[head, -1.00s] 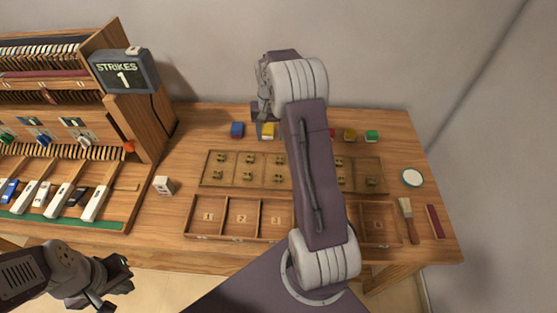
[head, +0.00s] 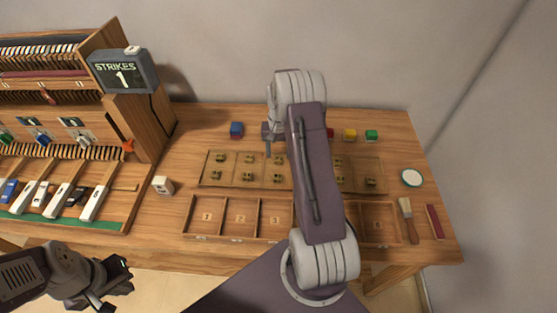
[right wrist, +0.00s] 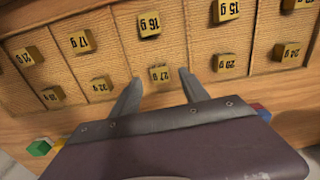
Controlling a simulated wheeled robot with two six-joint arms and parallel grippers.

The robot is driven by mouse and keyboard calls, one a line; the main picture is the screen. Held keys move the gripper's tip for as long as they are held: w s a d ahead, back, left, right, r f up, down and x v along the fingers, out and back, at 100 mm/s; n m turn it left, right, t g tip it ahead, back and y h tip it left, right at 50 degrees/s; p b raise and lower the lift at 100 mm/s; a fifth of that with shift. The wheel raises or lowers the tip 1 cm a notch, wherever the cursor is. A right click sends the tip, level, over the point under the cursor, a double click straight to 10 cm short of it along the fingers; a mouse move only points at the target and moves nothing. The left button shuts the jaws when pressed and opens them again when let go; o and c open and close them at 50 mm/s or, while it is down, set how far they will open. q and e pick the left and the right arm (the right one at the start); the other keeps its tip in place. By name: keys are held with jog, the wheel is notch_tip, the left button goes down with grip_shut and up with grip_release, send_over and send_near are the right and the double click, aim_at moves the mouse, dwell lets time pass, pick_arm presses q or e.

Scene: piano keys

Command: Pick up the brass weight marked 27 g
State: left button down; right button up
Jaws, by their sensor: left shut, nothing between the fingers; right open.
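The brass weight marked 27 g (right wrist: 160,74) sits in its compartment of the shallow wooden weight tray (head: 233,174). In the right wrist view it lies between the tips of my open right gripper (right wrist: 160,81), with a gap on each side; I cannot tell the height between them. In the head view my right gripper (head: 268,144) points down at the tray's back edge, partly hidden by its arm. My left gripper (head: 122,277) is shut and empty at the lower left, off the table.
Close neighbours are the weights marked 28 g (right wrist: 225,62), 25 g (right wrist: 101,86) and 16 g (right wrist: 149,24). A numbered compartment box (head: 190,217) is in front. The piano keys (head: 95,204) are left.

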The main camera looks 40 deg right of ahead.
aim_at(279, 159)
notch_tip(279, 159, down, 3)
jog(key=shift+f, duration=0.2)
grip_shut()
jog(key=shift+r, duration=0.1)
jog(key=shift+r, duration=0.3)
jog(key=r, duration=0.2)
jog(key=s+r, duration=0.1)
jog(key=r, duration=0.1)
jog(key=shift+a, duration=0.4)
jog(key=s+a+r+b, duration=0.1)
jog(key=s+a+r, duration=0.5)
jog(key=s, duration=0.2)
jog(key=shift+a+r, duration=0.15)
jog(key=shift+a, duration=0.2)
